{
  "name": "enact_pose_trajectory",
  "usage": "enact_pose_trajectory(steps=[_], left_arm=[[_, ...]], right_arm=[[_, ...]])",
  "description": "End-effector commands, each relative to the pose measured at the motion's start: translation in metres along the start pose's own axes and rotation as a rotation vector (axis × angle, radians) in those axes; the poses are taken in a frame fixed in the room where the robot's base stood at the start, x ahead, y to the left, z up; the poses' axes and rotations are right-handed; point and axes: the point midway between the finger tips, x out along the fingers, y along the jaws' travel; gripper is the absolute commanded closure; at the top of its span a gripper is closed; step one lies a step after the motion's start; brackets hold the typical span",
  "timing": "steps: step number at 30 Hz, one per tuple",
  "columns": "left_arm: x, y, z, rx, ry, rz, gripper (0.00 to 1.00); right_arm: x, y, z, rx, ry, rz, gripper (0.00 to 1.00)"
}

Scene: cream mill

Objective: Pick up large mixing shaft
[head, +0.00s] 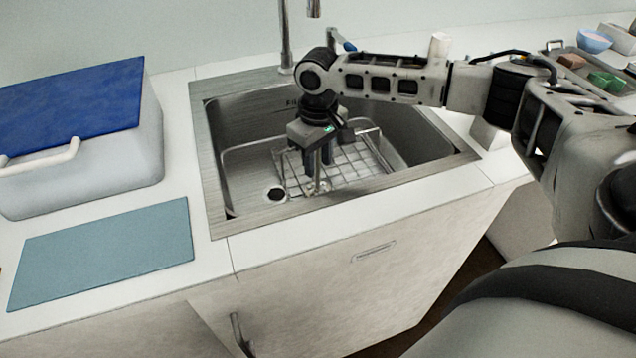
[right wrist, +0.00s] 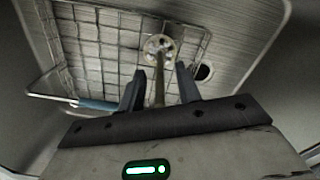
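The large mixing shaft (head: 317,184) stands in the sink, a thin metal rod with a round head at its lower end. In the right wrist view the rod (right wrist: 159,92) runs between my right gripper's fingers, and its round head (right wrist: 159,48) lies beyond the fingertips. My right gripper (head: 319,168) points down into the sink over the wire rack. Its fingers stand apart on both sides of the rod, with a gap to each (right wrist: 160,78). The rod's upper part is hidden by the gripper. My left gripper is not in view.
The steel sink (head: 213,165) holds a wire rack (head: 352,168) and has a drain (head: 276,194). A blue-lidded bin (head: 80,175) and a teal mat (head: 105,250) are on the left counter. A tap (head: 286,40) rises behind the sink. Several small items sit at the far right.

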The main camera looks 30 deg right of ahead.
Motion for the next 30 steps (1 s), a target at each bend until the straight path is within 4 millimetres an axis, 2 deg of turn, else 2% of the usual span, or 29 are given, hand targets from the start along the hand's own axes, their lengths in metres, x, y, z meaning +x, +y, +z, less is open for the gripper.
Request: enact_pose_trajectory(steps=[2, 3, 6, 20, 26, 30], left_arm=[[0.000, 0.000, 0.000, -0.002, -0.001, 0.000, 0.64], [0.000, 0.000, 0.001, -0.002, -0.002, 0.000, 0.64], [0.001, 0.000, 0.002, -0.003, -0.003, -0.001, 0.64], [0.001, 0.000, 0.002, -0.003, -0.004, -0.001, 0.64], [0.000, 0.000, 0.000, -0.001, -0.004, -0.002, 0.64], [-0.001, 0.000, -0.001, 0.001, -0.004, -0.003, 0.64]], right_arm=[[0.000, 0.000, 0.000, 0.000, 0.000, 0.000, 0.66], [0.000, 0.000, 0.000, 0.000, 0.000, 0.000, 0.77], [0.000, 0.000, 0.000, 0.000, 0.000, 0.000, 1.00], [-0.007, 0.000, -0.001, 0.000, 0.002, 0.000, 1.00], [-0.034, 0.000, -0.001, 0.000, 0.004, 0.000, 1.00], [-0.070, 0.000, -0.001, 0.000, 0.005, -0.001, 1.00]])
